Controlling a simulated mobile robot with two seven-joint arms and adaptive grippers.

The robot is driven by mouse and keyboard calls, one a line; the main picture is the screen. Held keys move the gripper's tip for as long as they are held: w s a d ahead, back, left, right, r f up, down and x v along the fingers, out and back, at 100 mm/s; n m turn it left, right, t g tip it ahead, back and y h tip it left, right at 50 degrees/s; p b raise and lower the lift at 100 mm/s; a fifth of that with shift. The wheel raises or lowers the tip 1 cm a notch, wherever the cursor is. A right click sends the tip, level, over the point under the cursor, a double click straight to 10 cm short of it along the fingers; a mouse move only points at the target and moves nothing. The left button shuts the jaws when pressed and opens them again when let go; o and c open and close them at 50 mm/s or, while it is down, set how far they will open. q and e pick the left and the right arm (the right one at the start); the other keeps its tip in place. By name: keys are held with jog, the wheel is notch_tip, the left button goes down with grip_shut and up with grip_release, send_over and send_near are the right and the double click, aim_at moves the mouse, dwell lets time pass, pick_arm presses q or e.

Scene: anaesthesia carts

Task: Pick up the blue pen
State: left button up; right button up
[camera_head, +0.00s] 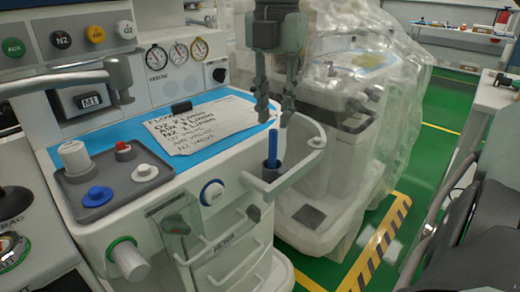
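The blue pen (272,146) stands upright in the middle of the view. Its lower end is in a dark holder (270,171) at the right side of the white cart, inside a rounded white side rail. My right gripper (275,110) hangs down from the top, its two grey fingers spread apart with nothing between them. In the picture the fingertips are just above the pen's top, apart from it. I cannot tell the exact depth between them. My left gripper is not in view.
The cart's blue worktop (120,131) holds a handwritten paper (203,124) beside the pen, with gauges and knobs behind and left. A plastic-wrapped cart (345,100) stands close on the right. Green floor (440,105) with yellow-striped marking lies beyond it.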

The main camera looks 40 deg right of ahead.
aim_at(274, 130)
notch_tip(274, 130, down, 7)
jog(key=shift+r, duration=0.1)
jog(key=shift+w, duration=0.1)
grip_shut()
